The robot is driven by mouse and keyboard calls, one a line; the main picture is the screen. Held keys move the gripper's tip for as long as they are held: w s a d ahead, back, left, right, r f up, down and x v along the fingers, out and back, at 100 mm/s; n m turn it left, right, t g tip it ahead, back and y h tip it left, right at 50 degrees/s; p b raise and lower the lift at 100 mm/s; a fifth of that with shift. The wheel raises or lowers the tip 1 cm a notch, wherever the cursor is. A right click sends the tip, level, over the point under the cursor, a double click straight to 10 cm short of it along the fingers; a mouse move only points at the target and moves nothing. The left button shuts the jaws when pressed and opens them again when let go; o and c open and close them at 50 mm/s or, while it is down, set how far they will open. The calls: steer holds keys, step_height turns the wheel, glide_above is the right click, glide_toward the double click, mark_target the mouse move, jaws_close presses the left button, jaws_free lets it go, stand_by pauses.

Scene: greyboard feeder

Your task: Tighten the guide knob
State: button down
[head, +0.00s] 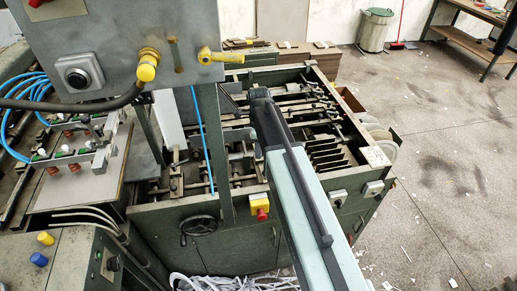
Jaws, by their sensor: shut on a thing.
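My arm reaches in from the lower right, and its dark far end (260,97) is over the middle of the green feeder machine (160,212). The fingers of my gripper are hidden at that end, so their opening and anything between them do not show. I cannot make out the guide knob; the arm covers part of the rails and bars (300,100) in the machine's open top.
A grey control box (110,35) with a black knob, yellow fitting and yellow lever (222,56) hangs at upper left. A black handwheel (199,226) and red stop button (262,214) are on the machine's front. Open floor (450,160) lies right, with scraps.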

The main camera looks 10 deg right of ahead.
stand_by(0.3)
steer(key=c, duration=0.9)
jaws_free()
steer(key=shift+c, duration=0.2)
step_height(320, 180, up, 8)
steer(key=p, duration=0.8)
steer(key=shift+f, duration=0.15)
